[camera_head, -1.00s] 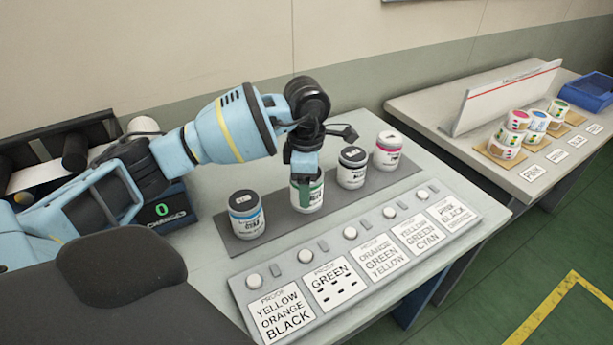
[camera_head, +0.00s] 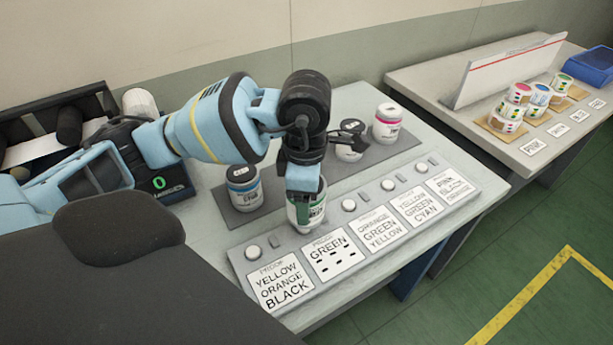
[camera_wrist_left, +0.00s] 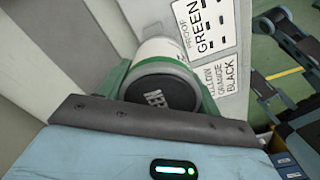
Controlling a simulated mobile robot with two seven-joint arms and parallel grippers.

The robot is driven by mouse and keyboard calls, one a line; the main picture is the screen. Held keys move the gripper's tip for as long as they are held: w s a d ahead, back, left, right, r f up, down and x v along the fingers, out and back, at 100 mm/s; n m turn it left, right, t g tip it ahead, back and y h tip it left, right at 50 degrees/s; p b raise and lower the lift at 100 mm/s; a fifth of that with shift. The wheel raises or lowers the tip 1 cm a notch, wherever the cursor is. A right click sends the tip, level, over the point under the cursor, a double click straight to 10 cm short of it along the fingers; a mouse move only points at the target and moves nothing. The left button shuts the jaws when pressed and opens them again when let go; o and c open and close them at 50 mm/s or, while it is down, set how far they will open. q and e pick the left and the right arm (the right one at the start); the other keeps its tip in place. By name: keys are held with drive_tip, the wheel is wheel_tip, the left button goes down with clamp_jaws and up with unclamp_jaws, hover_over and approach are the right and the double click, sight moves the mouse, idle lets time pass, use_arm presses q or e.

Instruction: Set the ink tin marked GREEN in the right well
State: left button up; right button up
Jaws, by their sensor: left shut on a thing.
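My left gripper (camera_head: 305,200) is shut on the white ink tin with a green band (camera_head: 309,214). It holds the tin upright or nearly so, at the back edge of the sloped card panel, behind the GREEN card. In the left wrist view, the tin's dark lid (camera_wrist_left: 162,91) shows between the green fingers, with part of its lettering upside down. The gripper hides much of the tin in the head view. I cannot make out a right well.
A blue-banded tin (camera_head: 243,188), a dark-lidded tin (camera_head: 350,142) and a pink-banded tin (camera_head: 387,122) stand on the dark grey strip (camera_head: 270,207). The card panel (camera_head: 297,262) has several round knobs. A second table (camera_head: 455,112) at right carries label rolls and a blue tray (camera_head: 590,66).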

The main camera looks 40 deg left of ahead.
sight(324, 186)
use_arm(q)
drive_tip(key=m, duration=0.3)
drive_tip(key=d+m, duration=0.1)
drive_tip(key=m, duration=0.1)
drive_tip(key=shift+w+r+m, duration=0.25)
drive_tip(key=shift+m, duration=0.05)
drive_tip(key=m, duration=0.5)
drive_tip(key=shift+w+d+r+m, duration=0.2)
drive_tip(key=shift+d+r+m, duration=0.1)
drive_tip(key=shift+d, duration=0.1)
drive_tip(key=m, duration=0.4)
drive_tip(key=shift+w+d+r, duration=0.1)
drive_tip(key=shift+w+d, duration=0.05)
drive_tip(key=shift+d, duration=0.15)
drive_tip(key=m, duration=0.3)
drive_tip(key=shift+w+d+r, duration=0.1)
drive_tip(key=shift+d+r, duration=0.05)
drive_tip(key=shift+d, duration=0.1)
drive_tip(key=m, duration=0.6)
drive_tip(key=shift+w+d+r, duration=0.15)
drive_tip(key=shift+d+r, duration=0.05)
drive_tip(key=shift+d, duration=0.15)
drive_tip(key=shift+d, duration=0.15)
